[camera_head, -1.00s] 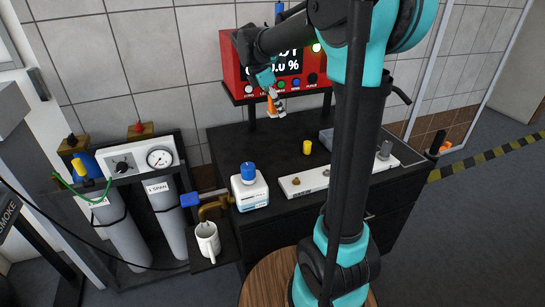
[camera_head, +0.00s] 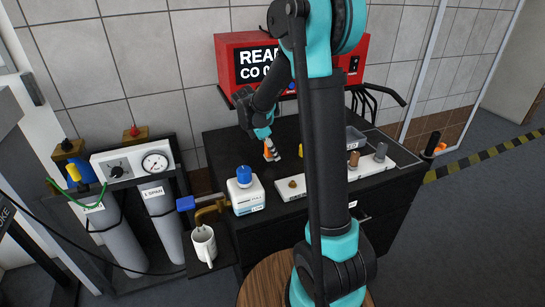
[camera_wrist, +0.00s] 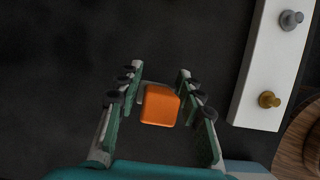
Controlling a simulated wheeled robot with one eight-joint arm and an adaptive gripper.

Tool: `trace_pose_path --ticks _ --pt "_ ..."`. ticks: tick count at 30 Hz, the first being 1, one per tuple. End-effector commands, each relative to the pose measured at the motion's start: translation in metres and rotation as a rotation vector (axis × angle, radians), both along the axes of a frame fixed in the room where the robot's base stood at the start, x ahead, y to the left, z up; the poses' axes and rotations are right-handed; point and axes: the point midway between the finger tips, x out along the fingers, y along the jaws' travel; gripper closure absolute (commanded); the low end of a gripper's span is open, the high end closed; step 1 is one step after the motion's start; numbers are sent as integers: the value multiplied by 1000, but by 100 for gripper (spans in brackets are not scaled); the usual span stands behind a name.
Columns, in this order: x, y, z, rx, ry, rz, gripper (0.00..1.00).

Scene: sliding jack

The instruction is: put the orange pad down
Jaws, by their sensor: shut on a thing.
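The orange pad (camera_head: 266,154) is in my gripper (camera_head: 272,152), low over the black cabinet top (camera_head: 225,147) in the head view. In the wrist view the orange pad (camera_wrist: 160,105) shows as a rounded block between the two fingers of my gripper (camera_wrist: 161,78). My gripper is shut on it. Dark bare surface lies around and beyond the pad in the wrist view. I cannot tell whether the pad touches the top.
A white bottle with a blue cap (camera_head: 246,197) stands in front to the left. A white strip with knobs (camera_head: 292,187) lies to the right, also in the wrist view (camera_wrist: 259,70). A red analyser (camera_head: 226,55) is behind. A yellow piece (camera_head: 301,150) stands close by.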

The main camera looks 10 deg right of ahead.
Motion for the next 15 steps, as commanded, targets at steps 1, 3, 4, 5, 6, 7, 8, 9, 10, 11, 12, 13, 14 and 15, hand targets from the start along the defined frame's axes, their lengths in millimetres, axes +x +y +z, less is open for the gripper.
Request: trace_pose_path --ticks 1,3,4,5,6,7,8,9,10,11,12,13,14,15 --pt "1 0 -8 0 0 0 94" --pt "1 0 -17 0 0 0 94" --pt "1 0 -19 0 0 0 94" --pt "0 0 -22 0 0 0 94" --pt "0 0 -24 0 0 0 94" --pt "0 0 -24 0 0 0 94" --pt "0 0 -25 0 0 0 94" --pt "0 0 -25 0 0 0 94" --pt "0 0 -24 0 0 0 94" --pt "0 0 -24 0 0 0 94" --pt "0 0 -24 0 0 0 94" --pt "0 0 -24 0 0 0 94" --pt "0 0 -25 0 0 0 94" --pt "0 0 -25 0 0 0 94"
